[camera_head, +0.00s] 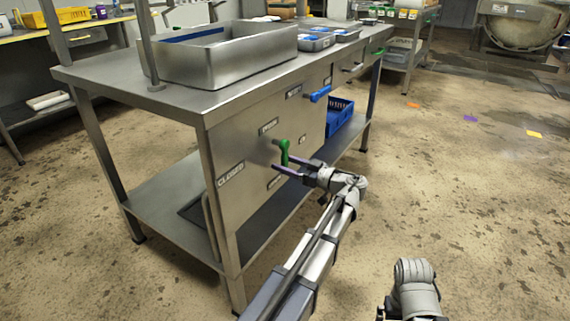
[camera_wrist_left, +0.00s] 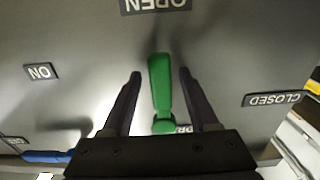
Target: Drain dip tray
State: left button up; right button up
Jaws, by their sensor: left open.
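A steel dip tray (camera_head: 225,62) stands on top of the steel bench. On the bench's front panel is a green lever handle (camera_head: 284,152), roughly upright in the head view. My left gripper (camera_head: 276,154) is open at this handle. In the left wrist view the green handle (camera_wrist_left: 161,90) lies between the two open fingers (camera_wrist_left: 163,78), with a gap on each side. Labels "OPEN" (camera_wrist_left: 155,4) and "CLOSED" (camera_wrist_left: 272,99) are on the panel around it. My right arm shows at the bottom of the head view, but its fingers cannot be made out clearly.
A blue lever (camera_head: 320,94) sits farther along the panel, and a green one (camera_head: 378,52) beyond it. A blue crate (camera_head: 339,116) stands on the lower shelf (camera_head: 165,190). Small trays (camera_head: 315,42) stand on the bench top.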

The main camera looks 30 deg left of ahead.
pick_arm(q)
jog(key=d, duration=0.7)
jog(key=shift+s+d, duration=0.25)
jog(key=shift+s, duration=0.05)
dwell(1.4)
jog(key=shift+w+a+r+p, duration=0.1)
jog(key=shift+a+r+p, duration=0.2)
jog(key=shift+a, duration=1)
jog(key=shift+w+a+r+p, duration=0.1)
jog(key=shift+a+r+p, duration=0.15)
jog(key=shift+a, duration=1.1)
jog(key=shift+w+a+r+p, duration=0.1)
jog(key=shift+a+r+p, duration=0.2)
jog(key=shift+a, duration=1)
jog(key=shift+c, duration=0.3)
grip_shut()
